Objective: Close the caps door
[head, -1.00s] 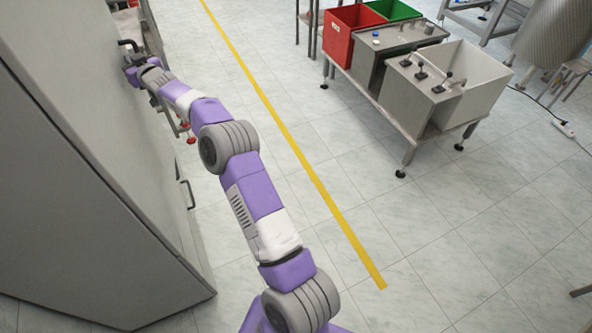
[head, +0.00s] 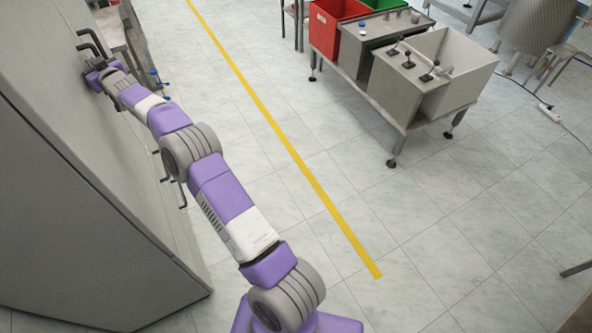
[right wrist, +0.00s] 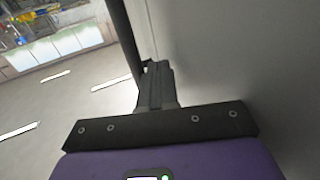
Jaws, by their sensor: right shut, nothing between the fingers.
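The caps door appears to be the tall grey panel (head: 62,105) on the left of the head view, with a dark bent handle (head: 92,40) near its far end. I cannot tell whether it is fully closed. My right gripper (head: 93,74) is at the far end of my outstretched arm, against or very near the panel by this handle. In the right wrist view my right gripper (right wrist: 156,70) is shut and empty, between a dark bar (right wrist: 122,40) and the grey panel surface (right wrist: 235,55). Whether it touches either is unclear. My left gripper is out of view.
A second dark handle (head: 178,182) sits lower on the grey cabinet. A metal bench with red (head: 335,28) and white (head: 470,68) bins stands at the upper right. The tiled floor around the yellow line (head: 290,150) is clear.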

